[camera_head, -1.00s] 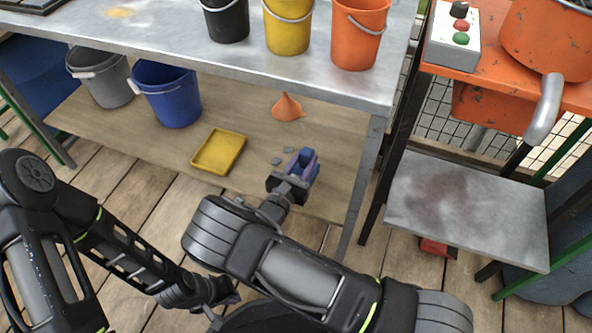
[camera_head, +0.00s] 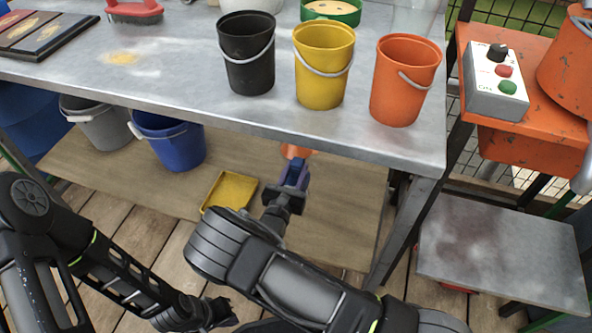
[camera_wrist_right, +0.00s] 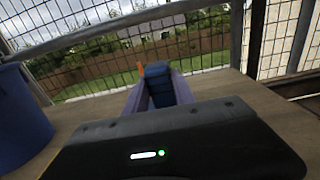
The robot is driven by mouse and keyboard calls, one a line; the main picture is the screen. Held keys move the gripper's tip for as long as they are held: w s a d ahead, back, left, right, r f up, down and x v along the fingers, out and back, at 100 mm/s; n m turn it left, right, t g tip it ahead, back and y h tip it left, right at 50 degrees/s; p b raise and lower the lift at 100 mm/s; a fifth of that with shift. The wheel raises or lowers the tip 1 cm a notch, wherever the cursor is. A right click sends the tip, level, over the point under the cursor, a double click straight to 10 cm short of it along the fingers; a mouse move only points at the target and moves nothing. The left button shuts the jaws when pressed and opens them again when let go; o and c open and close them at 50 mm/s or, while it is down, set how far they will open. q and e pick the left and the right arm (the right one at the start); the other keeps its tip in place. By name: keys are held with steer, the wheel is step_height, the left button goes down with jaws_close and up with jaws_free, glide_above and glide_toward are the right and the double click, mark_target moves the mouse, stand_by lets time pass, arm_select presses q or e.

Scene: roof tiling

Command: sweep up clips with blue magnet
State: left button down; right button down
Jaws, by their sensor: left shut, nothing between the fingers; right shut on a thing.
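The blue magnet (camera_wrist_right: 160,84) is a blue block between the purple fingers of my right gripper (camera_wrist_right: 158,92) in the wrist view. In the head view my right gripper (camera_head: 293,177) is over the lower wooden shelf, shut on the magnet, to the right of the yellow tray. Whether the magnet touches the shelf I cannot tell. No clips can be made out now; my arm and gripper cover part of the shelf. My left gripper (camera_head: 219,314) is shut and empty, low in the head view in front of the shelf.
A yellow tray (camera_head: 229,188) lies on the lower shelf (camera_head: 345,195). An orange funnel (camera_head: 295,150) is partly hidden behind my right gripper. A blue bucket (camera_head: 172,143) and grey bucket (camera_head: 100,124) stand left. The metal tabletop (camera_head: 180,80) overhangs the shelf.

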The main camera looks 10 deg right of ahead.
mark_target(296, 178)
steer(key=shift+f+b, duration=1.3)
steer(key=shift+f, duration=0.45)
steer(key=shift+r, duration=0.1)
steer(key=shift+r+p, duration=1.6)
steer(key=shift+r, duration=0.1)
